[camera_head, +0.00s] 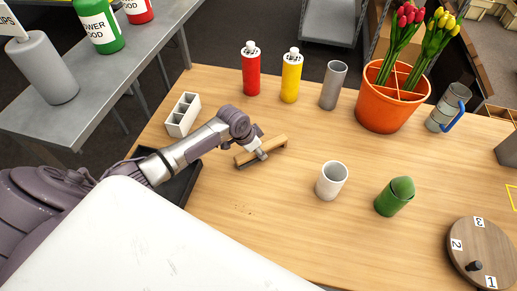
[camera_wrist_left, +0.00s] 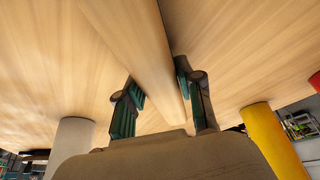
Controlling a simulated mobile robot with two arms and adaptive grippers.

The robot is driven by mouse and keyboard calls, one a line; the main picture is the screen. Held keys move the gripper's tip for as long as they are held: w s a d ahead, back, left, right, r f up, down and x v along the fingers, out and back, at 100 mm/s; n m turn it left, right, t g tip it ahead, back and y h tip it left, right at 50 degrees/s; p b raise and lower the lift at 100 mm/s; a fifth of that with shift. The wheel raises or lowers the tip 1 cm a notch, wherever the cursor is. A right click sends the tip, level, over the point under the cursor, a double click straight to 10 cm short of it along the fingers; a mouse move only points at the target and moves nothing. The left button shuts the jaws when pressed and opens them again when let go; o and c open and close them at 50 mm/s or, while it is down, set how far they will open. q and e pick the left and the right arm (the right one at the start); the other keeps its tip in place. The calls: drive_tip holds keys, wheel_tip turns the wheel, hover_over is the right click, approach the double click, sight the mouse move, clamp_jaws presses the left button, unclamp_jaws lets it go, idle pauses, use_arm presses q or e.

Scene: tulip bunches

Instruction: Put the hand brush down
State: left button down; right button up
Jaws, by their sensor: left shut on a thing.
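The hand brush (camera_head: 274,145) has a long wooden back with a thin dark edge beneath it. It lies level at or just above the wooden table, left of the middle; I cannot tell whether it touches. My left gripper (camera_head: 259,153) is shut on the brush near its middle, coming in from the left. In the left wrist view the brush's smooth wooden body (camera_wrist_left: 135,40) runs between the two dark fingers (camera_wrist_left: 162,88), which stand on either side of it. The bristles are mostly hidden. My right gripper is not in view.
A white block with compartments (camera_head: 183,114) and a black tray (camera_head: 182,181) are left. Red (camera_head: 251,74) and yellow (camera_head: 291,80) bottles, a grey cup (camera_head: 333,87) and an orange tulip pot (camera_head: 388,108) stand behind. Table front centre is clear.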

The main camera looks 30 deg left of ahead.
use_arm(q)
drive_tip(key=shift+f, duration=0.1)
drive_tip(key=c, duration=0.7)
unclamp_jaws()
drive_tip(key=shift+a+r, duration=0.1)
drive_tip(key=shift+r, duration=0.25)
drive_tip(key=v, duration=1.1)
drive_tip(key=shift+s+r, duration=0.15)
drive_tip(key=shift+r, duration=0.15)
